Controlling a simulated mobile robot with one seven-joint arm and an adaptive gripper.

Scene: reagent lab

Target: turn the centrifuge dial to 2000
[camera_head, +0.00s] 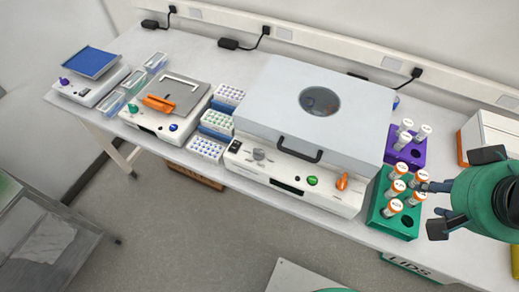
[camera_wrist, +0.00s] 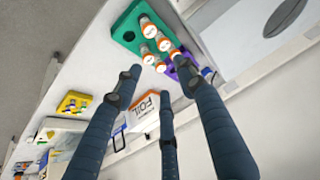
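The centrifuge (camera_head: 330,88) is a large white machine with a shut grey lid, a round window and a dark front handle. Its front panel carries a grey dial (camera_head: 259,155) at the left, a green knob (camera_head: 312,181) and an orange knob (camera_head: 342,181). The dial's markings are too small to read. My gripper (camera_head: 440,190) is at the right, above the bench by the green rack, well away from the dial. Its three fingers are spread and empty, as the wrist view (camera_wrist: 160,85) shows. The centrifuge's lid edge (camera_wrist: 225,30) shows there too, without the dial.
A green rack (camera_head: 382,217) of orange-capped vials and a purple rack (camera_head: 411,156) stand right of the centrifuge. White tip racks (camera_head: 205,149) and a device with an orange handle (camera_head: 160,103) stand left. A FOIL box (camera_wrist: 145,112) is at the right.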

